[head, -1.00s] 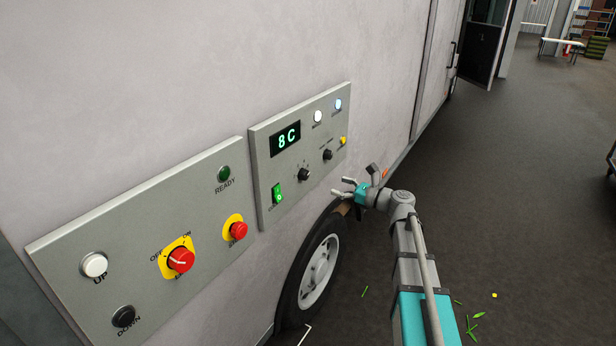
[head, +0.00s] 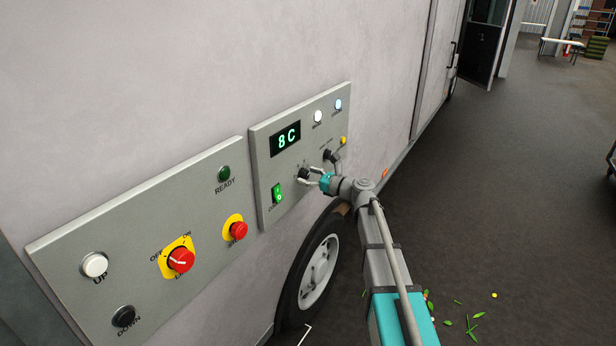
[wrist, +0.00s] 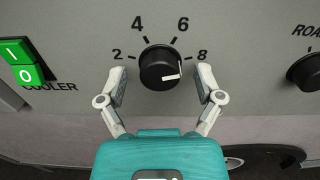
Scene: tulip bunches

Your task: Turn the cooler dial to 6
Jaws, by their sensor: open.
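The cooler dial (wrist: 160,66) is a round black knob with a white pointer, on a grey panel marked 2, 4, 6 and 8. Its pointer is turned to the right, on the side of the 8 and a little below that numeral. My gripper (wrist: 161,82) is open, with one finger on each side of the dial. In the wrist view gaps show between the fingers and the knob. In the head view my gripper (head: 312,176) is right at the dial.
A green cooler switch (wrist: 20,62) is left of the dial. Another black knob (wrist: 307,71) is to its right. A second panel (head: 150,240) with red knobs and buttons is further left. A wheel (head: 318,268) is below. The floor at the right is mostly open.

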